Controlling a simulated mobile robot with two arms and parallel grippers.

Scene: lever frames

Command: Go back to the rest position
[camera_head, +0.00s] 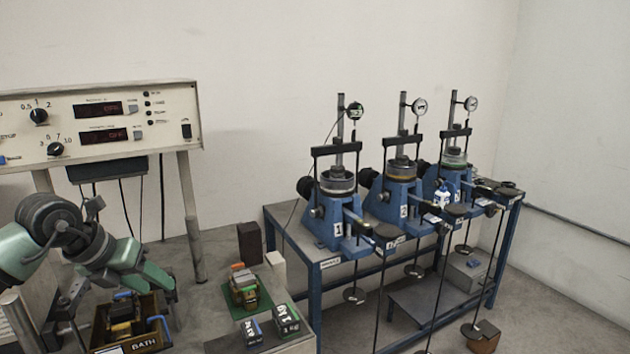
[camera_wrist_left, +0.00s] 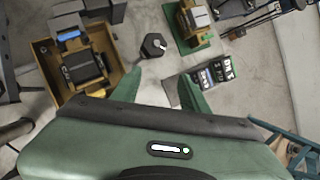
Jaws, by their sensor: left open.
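My left arm comes in from the left in the head view, green with dark joints. Its gripper (camera_head: 152,277) hangs over the right part of the wooden tray marked BATH (camera_head: 142,342). In the left wrist view my left gripper (camera_wrist_left: 156,83) has its two green fingers apart, with nothing held between them. The tray (camera_wrist_left: 122,84) lies to the left of the fingers there. My right gripper is in neither view.
A control panel (camera_head: 75,110) stands behind the arm. Stacked blocks on a green base (camera_head: 243,288) and labelled dark weights (camera_head: 286,318) lie to the right. A blue bench (camera_head: 330,265) carries three numbered lever frames (camera_head: 335,215).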

